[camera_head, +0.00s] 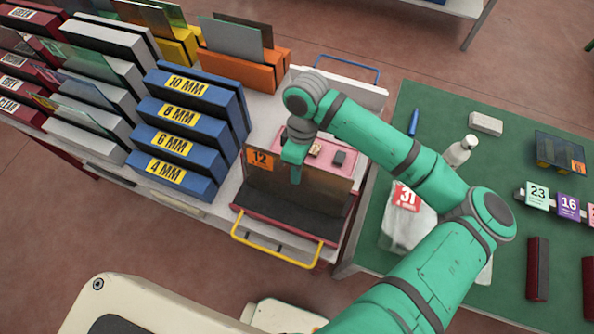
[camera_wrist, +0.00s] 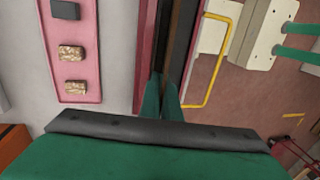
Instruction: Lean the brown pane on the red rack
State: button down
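The brown pane (camera_head: 317,191) is a see-through sheet with an orange "12" label by its upper left corner. It stands steeply upright over the red rack (camera_head: 277,232), which has a dark padded bed and a yellow front bar. My gripper (camera_head: 295,175) points down at the pane's top edge, with one finger showing in front of it. In the wrist view the two green fingers (camera_wrist: 162,95) straddle the pane's edge and appear shut on it. The pane's lower edge is near the dark bed; I cannot tell whether it touches.
A pink tray (camera_head: 338,160) with small blocks lies behind the pane. Blue slotted racks (camera_head: 187,130) stand left, and an orange rack (camera_head: 240,68) with panes stands behind. The green table (camera_head: 440,108) at right holds a white bottle (camera_head: 459,150) and other items.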

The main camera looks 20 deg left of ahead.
jog(key=c, duration=1.9)
grip_release()
jog(key=shift+w, duration=0.15)
jog(key=v, duration=1)
jog(key=shift+r, duration=0.35)
